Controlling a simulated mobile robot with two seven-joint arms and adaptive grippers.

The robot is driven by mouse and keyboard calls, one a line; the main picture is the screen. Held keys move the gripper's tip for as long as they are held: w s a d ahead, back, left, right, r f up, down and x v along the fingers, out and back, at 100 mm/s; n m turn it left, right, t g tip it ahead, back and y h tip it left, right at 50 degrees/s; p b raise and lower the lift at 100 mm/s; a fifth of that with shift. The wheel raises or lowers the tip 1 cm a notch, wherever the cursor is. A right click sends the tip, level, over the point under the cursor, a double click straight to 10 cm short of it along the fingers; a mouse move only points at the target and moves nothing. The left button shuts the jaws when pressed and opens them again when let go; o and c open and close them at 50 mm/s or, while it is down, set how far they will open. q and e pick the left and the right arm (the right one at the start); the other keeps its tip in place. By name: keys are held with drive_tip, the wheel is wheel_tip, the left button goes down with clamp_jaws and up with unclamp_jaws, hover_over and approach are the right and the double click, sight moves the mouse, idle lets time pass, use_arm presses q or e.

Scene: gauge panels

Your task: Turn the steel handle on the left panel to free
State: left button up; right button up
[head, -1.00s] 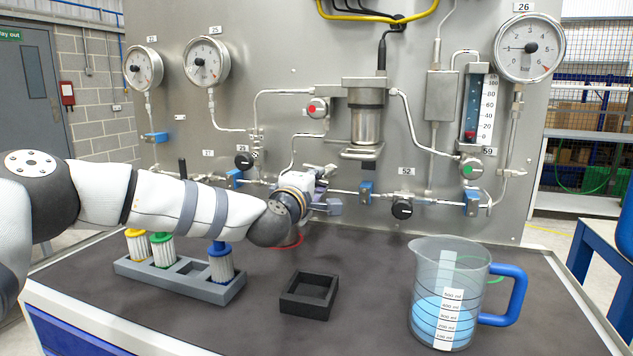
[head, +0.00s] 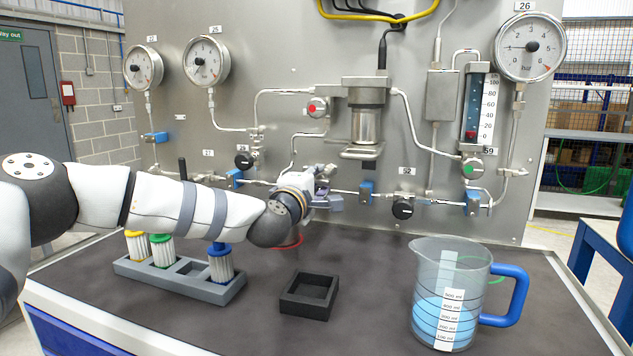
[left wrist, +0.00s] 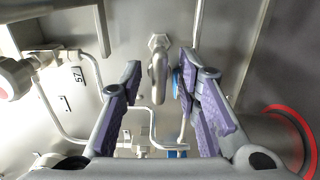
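The steel handle (left wrist: 158,66) shows in the left wrist view as a rounded grey lever on a hexagonal mount on the metal panel (head: 290,100). My left gripper (left wrist: 170,75) is open, with its purple-padded fingers on either side of the handle and a gap visible to the left finger. The right finger is closer to it, and I cannot tell whether it touches. In the head view my left gripper (head: 328,187) is at the panel's lower middle and hides the handle. My right gripper is not in view.
Blue-handled valves (head: 366,192) and a black knob (head: 402,208) sit right of my gripper. A red button (head: 312,107) is above. On the bench stand a grey filter rack (head: 190,285), a black square tray (head: 308,296) and a jug of blue liquid (head: 450,290).

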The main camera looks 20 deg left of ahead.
use_arm(q)
drive_tip(key=s, duration=1.2)
drive_tip(key=shift+a, duration=0.2)
